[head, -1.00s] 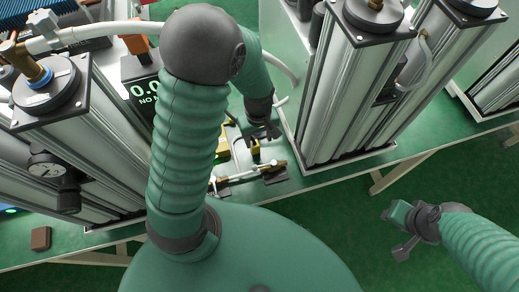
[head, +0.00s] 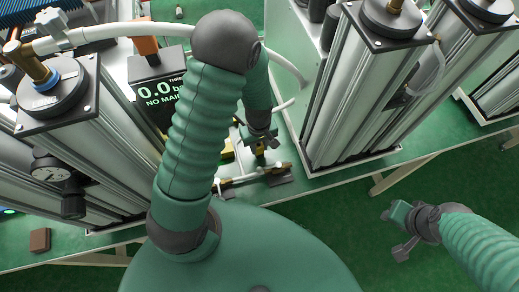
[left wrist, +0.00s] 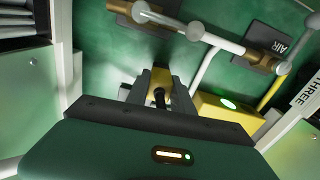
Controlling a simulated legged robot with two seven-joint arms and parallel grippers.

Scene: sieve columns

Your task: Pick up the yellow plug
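The yellow plug (head: 260,153) is upright on the bench, partly hidden below my left gripper (head: 263,140) in the head view. In the left wrist view the yellow plug (left wrist: 160,82) shows between the two dark fingers of my left gripper (left wrist: 160,78), with a black part in front of it. The fingers look open, one on each side of the plug; whether they touch it is not clear. My right gripper (head: 403,232) is away to the right over the green floor, apparently empty, its jaws apart.
Brass and white pipe fittings (head: 252,178) lie close in front of the plug. A yellow box with a lit green button (left wrist: 228,107) is beside it. Tall metal columns (head: 345,95) stand to the right, others to the left.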

